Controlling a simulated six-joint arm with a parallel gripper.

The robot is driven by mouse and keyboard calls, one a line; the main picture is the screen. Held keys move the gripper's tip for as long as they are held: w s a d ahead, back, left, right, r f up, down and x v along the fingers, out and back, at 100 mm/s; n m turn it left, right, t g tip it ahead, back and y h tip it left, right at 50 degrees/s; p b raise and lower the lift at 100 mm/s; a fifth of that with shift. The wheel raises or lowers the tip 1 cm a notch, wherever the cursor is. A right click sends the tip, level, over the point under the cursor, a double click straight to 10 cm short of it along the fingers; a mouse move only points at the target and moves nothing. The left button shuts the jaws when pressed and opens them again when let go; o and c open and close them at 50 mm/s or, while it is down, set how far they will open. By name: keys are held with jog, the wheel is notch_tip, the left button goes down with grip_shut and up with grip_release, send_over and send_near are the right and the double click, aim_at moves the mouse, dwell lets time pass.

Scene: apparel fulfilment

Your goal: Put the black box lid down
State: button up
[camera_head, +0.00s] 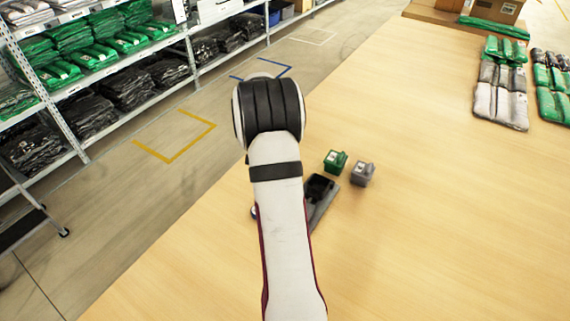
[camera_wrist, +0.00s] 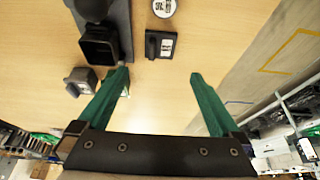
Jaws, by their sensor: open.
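The black box lid (camera_wrist: 161,44), a small flat black square with a pale label, lies on the table in the wrist view. It is hidden behind my arm in the head view. The open black box (camera_wrist: 99,43) stands to its left, apart from it, on a dark grey base; the box also shows in the head view (camera_head: 321,186). My gripper (camera_wrist: 159,76) has its two green fingers spread wide with nothing between them. Its fingertips sit below the lid in the wrist view, apart from it. My arm hides the gripper in the head view.
A green box (camera_head: 335,161) and a grey box (camera_head: 362,174) stand beside the black box. A round white-labelled item (camera_wrist: 164,8) lies past the lid. Packed garments (camera_head: 499,90) lie at the far right. The table's right and front are clear.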

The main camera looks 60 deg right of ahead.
jog(key=s+a+r+n+y, duration=0.1)
jog(key=a+r+n+y, duration=0.3)
jog(key=a, duration=1)
jog(key=s+a+r+n+h, duration=0.15)
jog(key=a+r, duration=0.55)
jog(key=a, duration=0.7)
jog(key=s+a+n+y, duration=0.4)
jog(key=s+a+n, duration=0.3)
jog(key=s+a, duration=0.8)
jog(key=a, duration=0.2)
jog(key=shift+a+f, duration=0.2)
jog(key=shift+a, duration=0.2)
